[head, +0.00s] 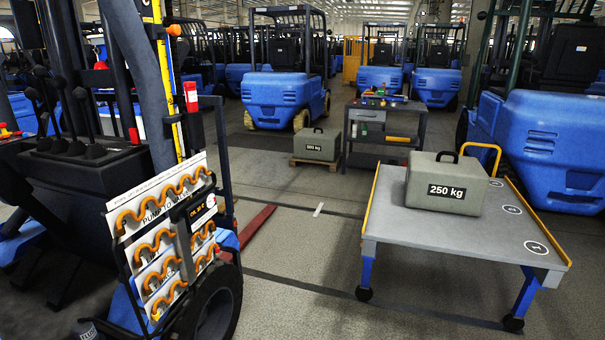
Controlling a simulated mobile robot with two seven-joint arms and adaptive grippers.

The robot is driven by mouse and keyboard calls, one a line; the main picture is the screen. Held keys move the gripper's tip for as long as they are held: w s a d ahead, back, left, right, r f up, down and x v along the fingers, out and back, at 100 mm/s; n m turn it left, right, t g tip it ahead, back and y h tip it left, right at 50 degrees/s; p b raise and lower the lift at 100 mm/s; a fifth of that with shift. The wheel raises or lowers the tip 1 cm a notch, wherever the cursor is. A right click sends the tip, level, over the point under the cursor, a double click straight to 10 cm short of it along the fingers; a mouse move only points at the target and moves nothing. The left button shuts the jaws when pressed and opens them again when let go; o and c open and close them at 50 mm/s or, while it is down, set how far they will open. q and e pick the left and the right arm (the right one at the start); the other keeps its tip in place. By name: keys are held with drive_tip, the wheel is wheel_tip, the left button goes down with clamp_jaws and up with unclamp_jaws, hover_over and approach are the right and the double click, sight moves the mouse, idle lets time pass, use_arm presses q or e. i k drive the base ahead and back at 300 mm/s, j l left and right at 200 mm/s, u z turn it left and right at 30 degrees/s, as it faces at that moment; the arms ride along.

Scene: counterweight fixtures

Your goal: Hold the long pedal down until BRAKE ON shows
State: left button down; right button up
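The near forklift (90,165) fills the left side, with several black levers (68,120) standing on its dark console. Its footwell (60,235) is in deep shade, and I cannot make out a long pedal there. No BRAKE ON sign or lamp can be read in the head view. Neither my left nor my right gripper is in the head view.
A rack of white boards with orange wavy bands (165,235) hangs on the forklift's side. A grey 250 kg block (447,184) rests on a wheeled table (425,222) at right. Another block (317,144) sits on a pallet. Floor between them is mostly clear.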

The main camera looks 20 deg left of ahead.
sight(55, 299)
drive_tip(key=i+l+u, duration=0.15)
drive_tip(key=i+u, duration=0.35)
drive_tip(key=i+l+u, duration=0.3)
drive_tip(key=i+u, duration=0.2)
drive_tip(key=i+l+u, duration=0.3)
drive_tip(key=u, duration=0.15)
drive_tip(key=i+l+u, duration=0.25)
drive_tip(key=l+u, duration=0.25)
drive_tip(key=i+l+u, duration=0.3)
drive_tip(key=l+u, duration=0.15)
drive_tip(key=l, duration=0.2)
